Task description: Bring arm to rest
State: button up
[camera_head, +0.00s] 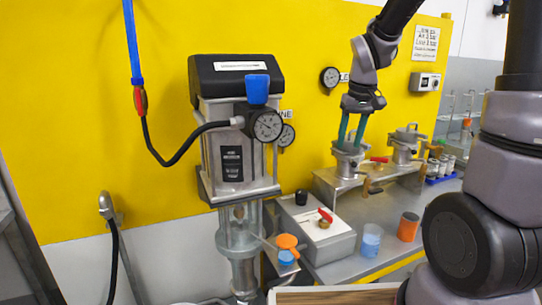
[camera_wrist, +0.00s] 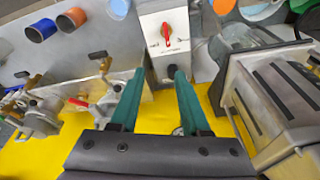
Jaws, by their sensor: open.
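My gripper (camera_head: 349,143) hangs from my arm at the upper right of the head view, with its teal fingers pointing down. Its fingers are apart with nothing between them; they also show in the wrist view (camera_wrist: 156,72). In the head view the fingertips overlap a small metal pot (camera_head: 347,166), but the wrist view shows the clamped pots (camera_wrist: 40,118) off to the left side. Beyond the fingertips in the wrist view is a control box (camera_wrist: 172,58) with a red switch. The tall agitator machine (camera_head: 232,160) stands left of my gripper and appears at right in the wrist view (camera_wrist: 275,95).
A second lidded pot (camera_head: 405,146) stands on the raised shelf. The bench holds a blue cup (camera_head: 371,240) and an orange cup (camera_head: 408,227). A pressure gauge (camera_head: 267,126) and black hose (camera_head: 180,152) project from the machine. The yellow wall (camera_head: 90,110) is behind.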

jog(key=s+d+r+m+t, duration=0.1)
jog(key=s+r+m+t, duration=0.1)
jog(key=s+r, duration=0.4)
jog(key=s+d+r+m+t+y, duration=0.1)
jog(key=s+r+m+t, duration=0.1)
jog(key=s+r, duration=0.5)
jog(key=s+m, duration=0.1)
jog(key=s, duration=0.2)
jog(key=shift+s+d+t, duration=0.15)
jog(key=shift+d+t, duration=0.1)
jog(key=shift+t, duration=0.05)
